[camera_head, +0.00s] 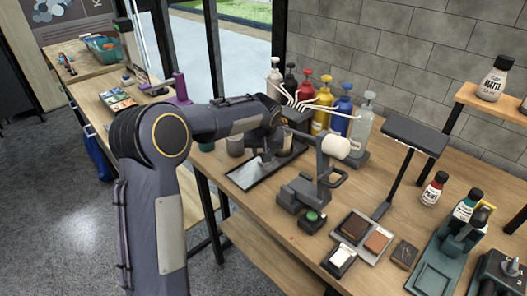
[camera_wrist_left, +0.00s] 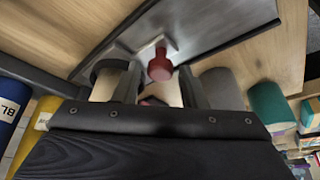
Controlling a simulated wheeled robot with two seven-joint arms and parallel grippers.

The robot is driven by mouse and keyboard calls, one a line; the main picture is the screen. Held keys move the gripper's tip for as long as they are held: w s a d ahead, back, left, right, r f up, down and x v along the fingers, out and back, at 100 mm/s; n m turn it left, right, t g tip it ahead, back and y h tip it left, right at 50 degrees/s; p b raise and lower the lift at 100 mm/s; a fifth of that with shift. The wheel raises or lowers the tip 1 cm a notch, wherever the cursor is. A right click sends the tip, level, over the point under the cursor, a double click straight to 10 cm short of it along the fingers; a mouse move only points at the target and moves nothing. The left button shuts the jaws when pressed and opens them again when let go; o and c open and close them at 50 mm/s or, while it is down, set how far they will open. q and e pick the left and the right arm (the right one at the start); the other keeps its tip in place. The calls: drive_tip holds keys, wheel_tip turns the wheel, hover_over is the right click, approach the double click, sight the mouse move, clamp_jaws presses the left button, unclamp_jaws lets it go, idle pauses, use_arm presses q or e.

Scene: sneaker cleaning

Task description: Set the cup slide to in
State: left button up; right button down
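My left gripper (camera_head: 264,158) is over the tray's back end. In the wrist view its two fingers (camera_wrist_left: 160,84) are apart, with the knob between or just beyond them; contact cannot be told. My right gripper is not in view.
Several pump bottles (camera_head: 322,105) with white spouts stand behind. A dark stand with a white roller-like part (camera_head: 334,146) is close on the right. Brushes in a tray (camera_head: 362,236) lie in front.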

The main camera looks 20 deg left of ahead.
use_arm(q)
drive_tip(key=shift+o, duration=0.7)
drive_tip(key=v, duration=0.8)
drive_tip(key=shift+f, duration=0.1)
